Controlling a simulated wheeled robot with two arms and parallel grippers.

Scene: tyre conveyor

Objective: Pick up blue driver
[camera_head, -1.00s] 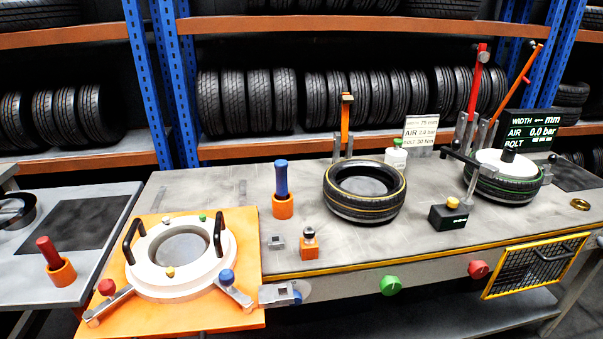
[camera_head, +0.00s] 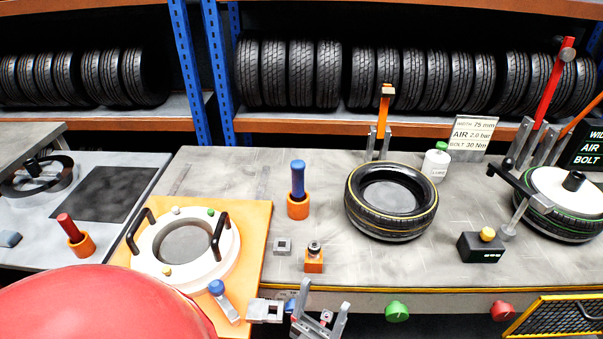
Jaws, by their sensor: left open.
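The blue driver (camera_head: 298,181) stands upright in an orange holder (camera_head: 298,208) on the grey bench, right of the orange plate. Its lower end is hidden in the holder. My left gripper (camera_head: 324,300) shows at the bottom edge, its fingers apart with nothing seen between them. It is in front of the driver, well apart from it and slightly to its right in the picture. My right gripper is not in view.
A small orange block with a dark knob (camera_head: 314,260) and a grey block (camera_head: 282,246) lie between gripper and driver. A white ring with black handles (camera_head: 150,245) is at left, a tyre (camera_head: 432,215) at right.

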